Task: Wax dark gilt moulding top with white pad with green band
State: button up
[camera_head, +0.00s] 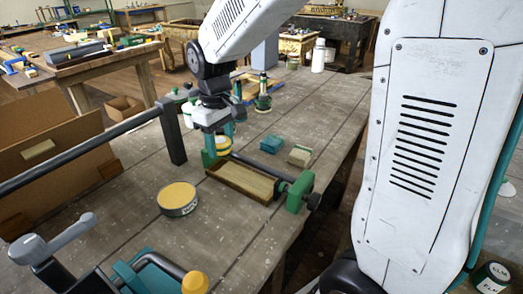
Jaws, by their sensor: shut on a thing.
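My gripper (218,143) points down over the bench, its teal fingers shut on a small rounded piece that looks yellowish. I take this for the pad, but its white body and green band cannot be made out. The gilt moulding (246,181) lies as a long brownish-gold piece on the bench, just below and right of the fingers. A green clamp end (298,194) stands at its right end. Whether the pad touches the moulding cannot be told. A round open tin (178,199) with a yellow top sits left of the moulding.
A teal block (271,144) and a pale block with green (300,156) lie behind the moulding. A dark green bottle (263,96) and a white bottle (318,56) stand farther back. A dark rail with a post (172,132) crosses at left. Bare bench (125,215) lies left of the tin.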

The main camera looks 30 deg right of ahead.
jog(key=shift+r, duration=1.1)
dwell(0.5)
jog(key=shift+s+a+f, duration=0.1)
jog(key=shift+s+a, duration=0.1)
jog(key=shift+s, duration=0.05)
dwell(0.6)
